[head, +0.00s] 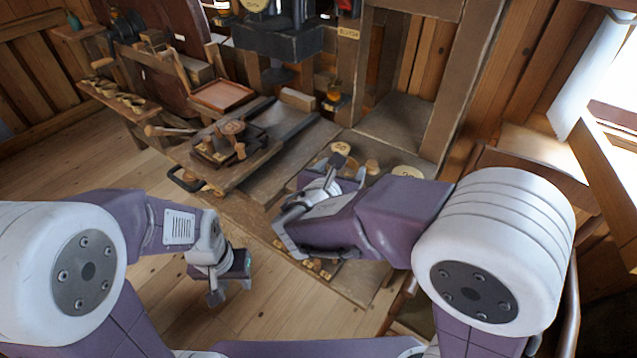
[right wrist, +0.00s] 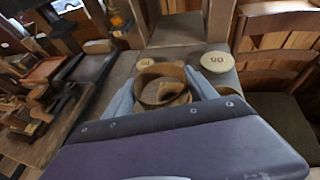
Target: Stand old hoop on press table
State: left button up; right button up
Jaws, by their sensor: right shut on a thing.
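The hoop (right wrist: 137,88) is a brown ring, seen in the right wrist view between the two grey fingers of my right gripper (right wrist: 162,95). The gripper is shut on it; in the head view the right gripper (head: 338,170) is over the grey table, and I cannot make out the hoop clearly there. A brown piece shows through the ring. I cannot tell whether the hoop touches the surface. The grey press table (head: 395,120) stands under a wooden frame. My left gripper (head: 232,288) hangs low over the floor at the left, empty, its fingers apart.
Pale marked discs (head: 408,171) lie on the grey top beside my right gripper; one also shows in the right wrist view (right wrist: 217,62). A wooden post (head: 452,80) rises behind. A board with turned pieces (head: 235,155) and a red-brown tray (head: 222,95) are at left.

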jog(key=w+a+f, duration=0.2)
jog(key=w, duration=0.1)
jog(key=w+a+f, duration=0.2)
jog(key=w, duration=0.1)
jog(key=w+a+f, duration=0.1)
jog(key=w+f, duration=0.1)
jog(key=w, duration=0.1)
jog(key=shift+w+a+f, duration=0.25)
jog(key=shift+a+f, duration=0.15)
notch_tip(320, 180, down, 3)
jog(key=shift+f, duration=0.55)
jog(key=shift+b, duration=0.3)
jog(key=shift+f, duration=0.15)
jog(key=o, duration=1)
